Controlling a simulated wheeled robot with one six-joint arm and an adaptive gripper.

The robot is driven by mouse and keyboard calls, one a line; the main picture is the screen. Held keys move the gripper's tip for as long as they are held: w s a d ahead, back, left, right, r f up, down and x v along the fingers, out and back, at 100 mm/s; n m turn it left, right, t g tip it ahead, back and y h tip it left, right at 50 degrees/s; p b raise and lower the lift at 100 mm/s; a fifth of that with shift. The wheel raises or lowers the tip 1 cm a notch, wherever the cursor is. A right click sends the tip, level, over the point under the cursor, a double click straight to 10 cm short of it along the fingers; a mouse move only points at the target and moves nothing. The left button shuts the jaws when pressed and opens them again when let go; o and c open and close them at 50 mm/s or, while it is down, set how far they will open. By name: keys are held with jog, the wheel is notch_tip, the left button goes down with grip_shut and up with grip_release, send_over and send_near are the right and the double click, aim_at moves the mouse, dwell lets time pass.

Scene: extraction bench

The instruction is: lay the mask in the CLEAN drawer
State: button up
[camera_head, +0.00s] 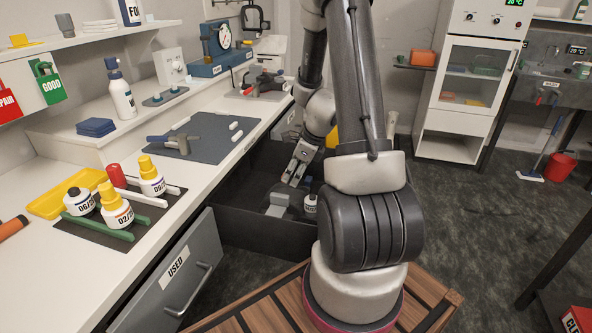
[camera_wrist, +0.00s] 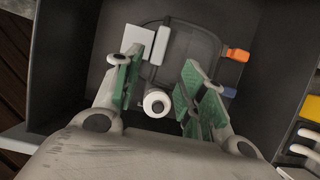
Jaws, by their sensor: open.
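My gripper (camera_head: 296,176) reaches down into an open dark drawer (camera_head: 235,232); its own label is not visible. In the wrist view my gripper (camera_wrist: 160,85) is open, with green pads apart.
The bench top holds labelled bottles (camera_head: 116,207), a yellow tray (camera_head: 62,197) and a dark mat (camera_head: 205,142) with a tool. A red bucket (camera_head: 561,166) stands on the floor at right.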

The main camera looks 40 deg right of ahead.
jog(key=s+a+r+n, duration=0.4)
jog(key=r+n, duration=0.3)
jog(key=r, duration=0.2)
jog(key=s+a+r+n, duration=0.35)
jog(key=r+n, duration=0.35)
jog(key=r, duration=0.3)
jog(key=s+r+n+h, duration=0.1)
jog(key=s+r+n, duration=0.3)
jog(key=s+n, duration=0.2)
jog(key=s+a+r+n+h, duration=0.1)
jog(key=s+r+n, duration=0.3)
jog(key=s+n, duration=0.3)
jog(key=shift+a+r+n+t+h, duration=0.2)
jog(key=shift+n+t+h, duration=0.15)
jog(key=shift+n, duration=0.35)
